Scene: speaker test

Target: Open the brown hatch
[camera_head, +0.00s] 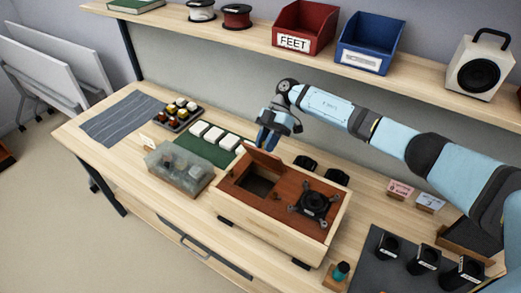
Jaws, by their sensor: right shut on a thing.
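The brown hatch (264,161) is on the top of a light wooden box (262,229) on the workbench. It stands tilted up at the back of a dark square opening (257,182) in the box's red-brown top. My right gripper (266,147) reaches down from above and is shut on the hatch's upper edge. The fingertips are small in the view, and the exact grip is hard to see. My left gripper is not in view.
A black four-armed bracket (314,203) sits on the box's right half. A clear-covered box (178,169) stands close left. Black cups (424,259) stand at the right. A shelf (262,38) with bins and a speaker (478,66) runs behind my arm.

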